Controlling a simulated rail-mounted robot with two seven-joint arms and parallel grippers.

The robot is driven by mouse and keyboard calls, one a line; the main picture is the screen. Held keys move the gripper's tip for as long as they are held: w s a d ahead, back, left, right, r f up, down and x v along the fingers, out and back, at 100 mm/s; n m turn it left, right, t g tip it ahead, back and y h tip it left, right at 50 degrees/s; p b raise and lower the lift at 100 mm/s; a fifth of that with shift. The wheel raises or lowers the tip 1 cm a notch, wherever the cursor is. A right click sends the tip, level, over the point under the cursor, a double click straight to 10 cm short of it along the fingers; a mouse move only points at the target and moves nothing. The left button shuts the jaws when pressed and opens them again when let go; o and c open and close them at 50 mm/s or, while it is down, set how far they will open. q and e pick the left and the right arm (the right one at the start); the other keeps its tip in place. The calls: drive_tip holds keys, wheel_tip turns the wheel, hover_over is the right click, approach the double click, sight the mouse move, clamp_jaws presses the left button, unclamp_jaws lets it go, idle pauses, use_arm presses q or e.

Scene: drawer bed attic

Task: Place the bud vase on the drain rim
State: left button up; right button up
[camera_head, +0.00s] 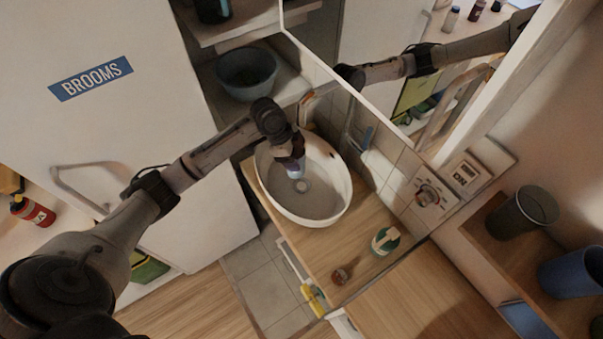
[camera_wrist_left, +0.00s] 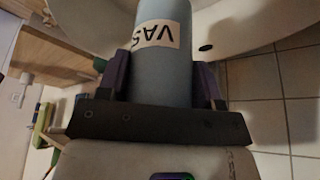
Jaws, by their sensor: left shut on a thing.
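My left gripper (camera_head: 290,160) reaches over the white oval sink basin (camera_head: 337,205) from the left. It is shut on the bud vase (camera_head: 296,172), a small blue-grey piece of which shows below the fingers. In the left wrist view the vase (camera_wrist_left: 163,65) is a blue-grey cylinder with a pale label reading "VAS", held between the purple fingers (camera_wrist_left: 163,85). The round drain (camera_head: 303,186) shows in the basin floor, just below the vase in the picture. I cannot tell the gap between them. My right gripper is in no view.
A wooden counter (camera_head: 376,204) surrounds the basin, with a green-and-white item (camera_head: 385,240) and a small brown jar (camera_head: 340,275) on it. A dark bowl (camera_head: 247,73) stands on a shelf behind. A mirror (camera_head: 375,50) on the wall behind reflects my arm.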

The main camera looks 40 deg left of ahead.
use_arm(q)
drive_tip(key=shift+w+d, duration=0.15)
drive_tip(key=shift+w, duration=0.35)
drive_tip(key=shift+w+d, duration=0.15)
drive_tip(key=shift+w, duration=0.35)
wheel_tip(320, 180, down, 8)
drive_tip(key=shift+s+r+b, duration=0.1)
drive_tip(key=shift+r+b, duration=0.05)
drive_tip(key=shift+b, duration=0.4)
wheel_tip(320, 180, down, 4)
drive_tip(key=shift+r+b, duration=0.1)
drive_tip(key=shift+b, duration=0.2)
drive_tip(key=shift+a, duration=0.1)
drive_tip(key=shift+f, duration=0.2)
drive_tip(key=o, duration=0.9)
drive_tip(key=shift+o, duration=0.4)
